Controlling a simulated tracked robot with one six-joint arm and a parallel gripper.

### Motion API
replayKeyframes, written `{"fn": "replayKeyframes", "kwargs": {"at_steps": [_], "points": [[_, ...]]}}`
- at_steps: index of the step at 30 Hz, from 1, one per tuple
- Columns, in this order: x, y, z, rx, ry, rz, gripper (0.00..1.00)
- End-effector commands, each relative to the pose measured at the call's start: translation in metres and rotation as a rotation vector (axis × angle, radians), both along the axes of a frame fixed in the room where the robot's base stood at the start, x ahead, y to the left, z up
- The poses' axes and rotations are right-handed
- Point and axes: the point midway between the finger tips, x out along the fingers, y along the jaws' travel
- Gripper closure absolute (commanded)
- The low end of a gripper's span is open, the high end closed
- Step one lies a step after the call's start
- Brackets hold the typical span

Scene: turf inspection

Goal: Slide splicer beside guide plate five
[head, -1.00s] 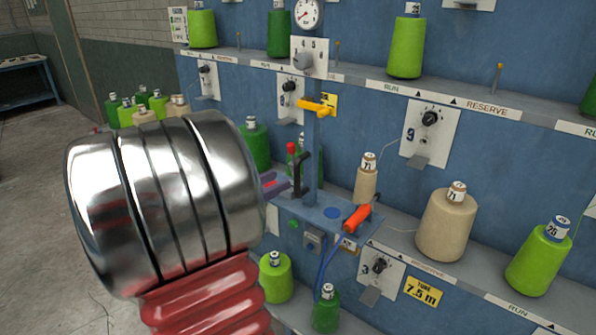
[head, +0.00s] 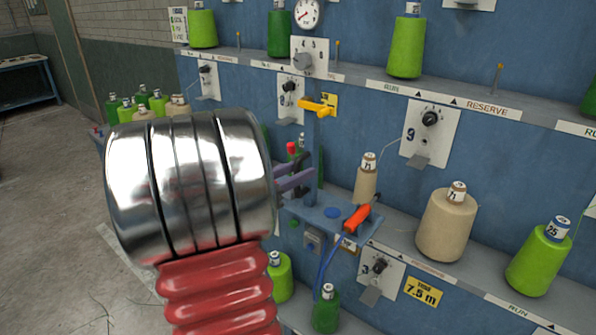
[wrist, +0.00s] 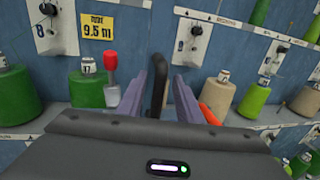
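The splicer carriage is a blue-grey shelf (head: 325,216) on a blue post, with a yellow clamp (head: 317,107) at its top. A black upright handle (wrist: 157,88) stands on the carriage. A red-topped lever (head: 292,150) stands beside it, left of the handle in the wrist view. My gripper (head: 296,178) has purple-grey fingers that are open, one on each side of the handle, with gaps showing in the wrist view. Numbered guide plates on the blue frame include 9 (head: 430,132), 8 (head: 291,97) and 3 (head: 380,268). I cannot make out a plate five.
An orange-handled tool (head: 358,217) lies on the carriage's right side. Beige cones (head: 446,227) and green cones (head: 538,252) stand on the ledges. A gauge (head: 306,13) is above. Several cones sit at the left (head: 150,103). The floor (head: 45,190) at left is open.

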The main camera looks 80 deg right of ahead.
Motion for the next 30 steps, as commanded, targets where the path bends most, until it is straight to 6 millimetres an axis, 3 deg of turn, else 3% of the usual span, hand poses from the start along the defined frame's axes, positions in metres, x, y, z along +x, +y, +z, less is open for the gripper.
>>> {"fn": "replayKeyframes", "kwargs": {"at_steps": [2, 15, 30], "points": [[0.0002, 0.0001, 0.0, 0.0, 0.0, 0.0, 0.68], [0.0001, 0.0004, -0.0001, 0.0, 0.0, -0.001, 0.99], [0.0007, -0.0007, -0.0001, 0.0, 0.0, 0.0, 1.0]]}}
